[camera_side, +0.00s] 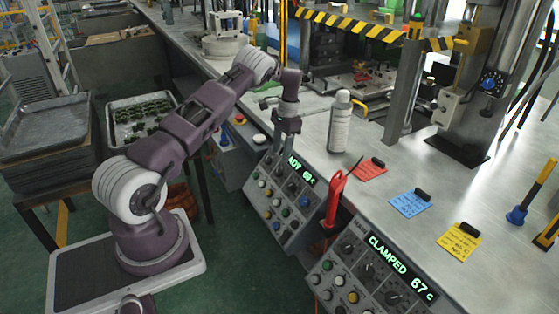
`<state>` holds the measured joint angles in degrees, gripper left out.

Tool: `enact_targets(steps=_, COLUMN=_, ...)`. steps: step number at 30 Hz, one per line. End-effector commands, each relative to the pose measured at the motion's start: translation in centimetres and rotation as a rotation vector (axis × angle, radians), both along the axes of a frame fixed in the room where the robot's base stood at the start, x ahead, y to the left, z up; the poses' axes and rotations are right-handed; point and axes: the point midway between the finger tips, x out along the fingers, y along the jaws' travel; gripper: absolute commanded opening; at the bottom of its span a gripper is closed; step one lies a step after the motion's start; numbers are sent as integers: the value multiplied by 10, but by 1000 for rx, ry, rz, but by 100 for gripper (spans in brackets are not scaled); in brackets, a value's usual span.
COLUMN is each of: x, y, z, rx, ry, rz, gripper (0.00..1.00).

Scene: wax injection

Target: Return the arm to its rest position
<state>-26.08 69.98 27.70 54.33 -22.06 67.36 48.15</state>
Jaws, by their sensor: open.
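My gripper (284,138) points down at the end of my purple and white arm. It is open and seems empty. It hangs by the table's front edge, in front of the upper left part of a control panel (279,205) with a green display. It hides the start of that display's text; I read "ADY 69c". I cannot tell whether the fingers touch the panel. My arm reaches from its base at the lower left up over the tray area and bends down at the wrist.
A second panel (370,275) reads "CLAMPED 67c". A spray can (339,122), a red-handled tool (334,200) and red (369,170), blue (409,203) and yellow (460,242) cards are to the right. A tray of small green parts (142,112) is left. Presses stand behind.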

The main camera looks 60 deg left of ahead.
Motion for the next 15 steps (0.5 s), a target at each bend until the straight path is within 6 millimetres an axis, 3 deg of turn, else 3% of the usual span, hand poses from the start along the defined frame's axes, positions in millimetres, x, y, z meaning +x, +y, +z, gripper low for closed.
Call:
enact_targets(steps=10, x=2, y=-2, z=10, rx=2, ry=-8, rz=5, gripper=49)
enact_targets(steps=11, x=4, y=-5, z=18, rx=3, ry=-17, rz=11, gripper=49)
enact_targets(steps=13, x=10, y=-20, z=56, rx=9, ry=-60, rz=37, gripper=49)
enact_targets(steps=15, x=14, y=-50, z=111, rx=9, ry=-126, rz=75, gripper=49)
